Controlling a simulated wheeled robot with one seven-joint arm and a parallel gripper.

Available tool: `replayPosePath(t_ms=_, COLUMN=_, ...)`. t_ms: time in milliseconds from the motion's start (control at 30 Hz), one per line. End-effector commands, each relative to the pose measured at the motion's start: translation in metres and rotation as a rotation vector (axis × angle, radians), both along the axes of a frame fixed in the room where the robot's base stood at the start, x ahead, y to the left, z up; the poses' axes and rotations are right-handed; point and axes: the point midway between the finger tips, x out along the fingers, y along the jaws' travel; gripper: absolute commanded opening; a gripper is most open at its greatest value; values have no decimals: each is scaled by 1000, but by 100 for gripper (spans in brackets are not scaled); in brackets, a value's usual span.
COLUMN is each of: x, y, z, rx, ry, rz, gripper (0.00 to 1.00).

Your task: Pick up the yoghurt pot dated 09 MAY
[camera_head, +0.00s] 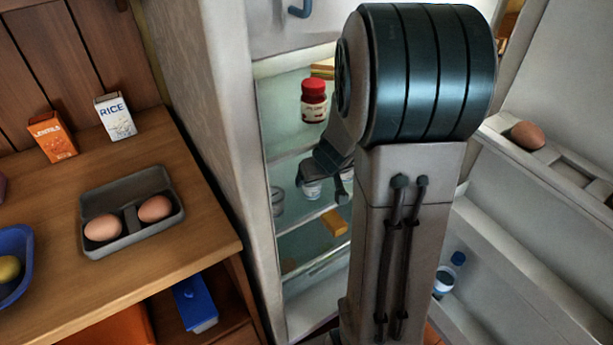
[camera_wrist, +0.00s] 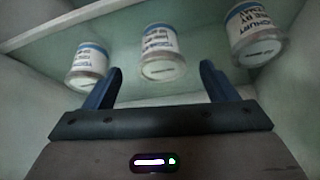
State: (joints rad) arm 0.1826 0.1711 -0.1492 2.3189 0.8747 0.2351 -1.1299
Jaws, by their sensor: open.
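Three white yoghurt pots with blue bands stand on a fridge shelf in the wrist view: a left pot (camera_wrist: 87,66), a middle pot (camera_wrist: 162,55) and a right pot (camera_wrist: 256,34). Their printed dates are too small or blurred to read, so I cannot tell which is 09 MAY. My gripper (camera_wrist: 161,69) is open and empty, its dark blue fingers on either side of the middle pot's direction, with the pot beyond the tips. In the head view my gripper (camera_head: 325,182) is inside the fridge, and it partly hides a pot (camera_head: 312,191).
A red-lidded jar (camera_head: 314,103) stands on the shelf above, and a yellow block (camera_head: 334,223) lies below. The open fridge door (camera_head: 520,190) holds an egg (camera_head: 527,135) and a bottle (camera_head: 449,275). A wooden counter (camera_head: 160,235) with an egg box (camera_head: 132,212) is at left.

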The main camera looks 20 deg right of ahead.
Motion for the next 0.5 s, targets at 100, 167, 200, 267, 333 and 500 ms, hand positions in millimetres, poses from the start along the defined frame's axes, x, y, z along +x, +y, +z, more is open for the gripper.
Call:
replayPosePath(t_ms=100, x=6, y=3, z=-14, rx=2, ry=3, rz=5, gripper=79)
replayPosePath(t_ms=167, x=10, y=4, z=-19, rx=0, ry=2, rz=8, gripper=79)
replayPosePath(t_ms=200, x=12, y=4, z=-23, rx=1, ry=1, rz=9, gripper=79)
replayPosePath(t_ms=267, x=16, y=4, z=-28, rx=1, ry=2, rz=9, gripper=79)
replayPosePath(t_ms=333, x=21, y=3, z=-37, rx=1, ry=3, rz=9, gripper=79)
replayPosePath(t_ms=500, x=34, y=2, z=-58, rx=1, ry=2, rz=8, gripper=79)
